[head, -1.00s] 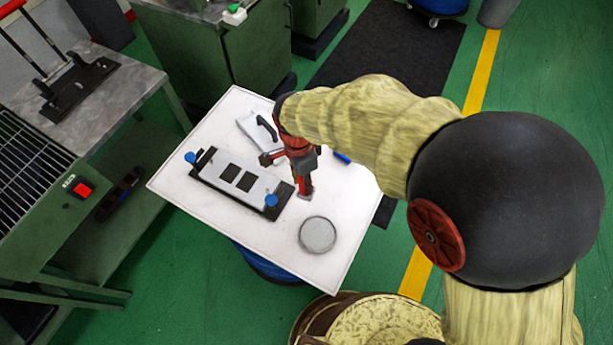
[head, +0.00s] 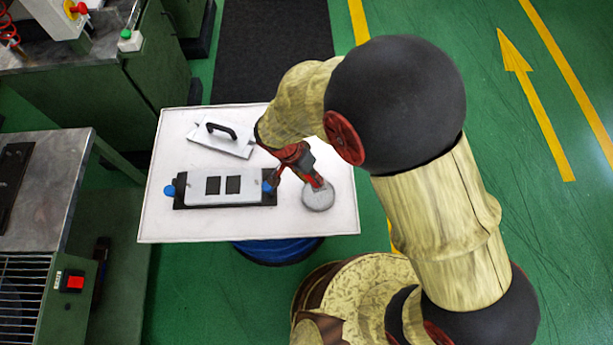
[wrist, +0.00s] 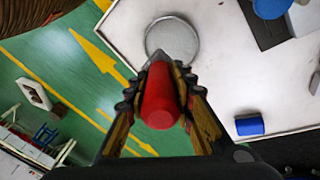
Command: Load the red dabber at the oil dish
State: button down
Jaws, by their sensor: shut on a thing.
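My gripper (wrist: 160,92) is shut on the red dabber (wrist: 160,98), seen from above in the wrist view. The dabber's pointed end overlaps the near edge of the round grey oil dish (wrist: 172,36). In the head view my gripper (head: 317,183) is at the far side of the dish (head: 318,199). The dabber's tip is hidden there. I cannot tell whether it touches the dish.
A white table (head: 200,228) holds a plate with two dark rectangles (head: 205,199) and blue knobs, left of the dish. A flat black-handled tool (head: 235,146) lies behind. A blue cylinder (wrist: 249,125) lies near the table's edge in the wrist view.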

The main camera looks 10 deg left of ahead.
aim_at(313, 186)
jog(key=shift+w+d+f, duration=0.1)
jog(key=shift+w+f, duration=0.05)
jog(key=shift+f, duration=0.35)
jog(key=shift+f+b, duration=1.45)
jog(key=shift+f, duration=1.1)
jog(key=shift+f+b, duration=0.55)
jog(key=shift+b, duration=0.15)
dwell(0.5)
jog(key=shift+r+p, duration=1.85)
jog(key=shift+r, duration=1.7)
